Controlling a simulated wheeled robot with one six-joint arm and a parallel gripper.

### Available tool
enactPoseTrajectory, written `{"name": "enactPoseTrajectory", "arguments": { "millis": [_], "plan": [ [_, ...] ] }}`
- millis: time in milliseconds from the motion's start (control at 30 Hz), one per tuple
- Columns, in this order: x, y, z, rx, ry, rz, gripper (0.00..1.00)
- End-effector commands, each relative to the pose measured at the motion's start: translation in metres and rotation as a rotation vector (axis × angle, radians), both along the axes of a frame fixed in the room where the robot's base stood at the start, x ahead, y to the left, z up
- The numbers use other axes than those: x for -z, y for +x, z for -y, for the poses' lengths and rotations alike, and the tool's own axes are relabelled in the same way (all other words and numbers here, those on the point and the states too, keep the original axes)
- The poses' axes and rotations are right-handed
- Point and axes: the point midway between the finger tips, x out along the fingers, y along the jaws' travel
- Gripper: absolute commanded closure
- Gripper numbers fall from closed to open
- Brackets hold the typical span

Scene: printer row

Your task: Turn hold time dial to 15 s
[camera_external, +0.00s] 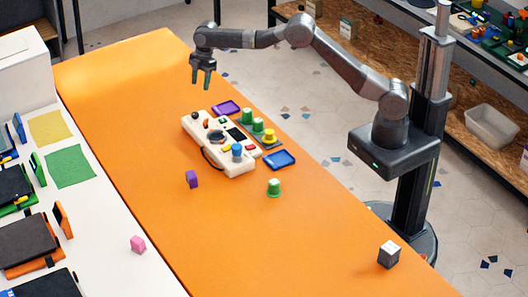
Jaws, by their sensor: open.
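A cream control panel box (221,143) lies on the orange table. On its top are a dark round dial (215,136), a blue knob (237,150), a small dark screen and several small coloured buttons. Which of these is the hold time dial, and its setting, are too small to read. My gripper (202,79) points down, open and empty, above the table beyond the far end of the panel. It is apart from the panel and touches nothing.
Purple (227,108) and blue (279,160) trays lie beside the panel, with green and yellow pieces between them.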

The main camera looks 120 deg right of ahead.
Motion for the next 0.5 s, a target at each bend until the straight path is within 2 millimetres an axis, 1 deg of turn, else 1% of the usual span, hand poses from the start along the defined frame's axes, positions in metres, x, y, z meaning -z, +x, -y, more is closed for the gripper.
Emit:
{"name": "enactPoseTrajectory", "arguments": {
  "millis": [33,200,367,500],
  "plan": [
    [0.003,-0.008,0.0,0.031,0.013,0.048,0.5],
    [-0.007,-0.021,-0.005,0.11,0.052,0.16,0.5],
    [-0.009,-0.023,-0.007,0.134,0.065,0.195,0.5],
    [0.003,-0.018,-0.008,0.133,0.066,0.194,0.5]
  ]
}}
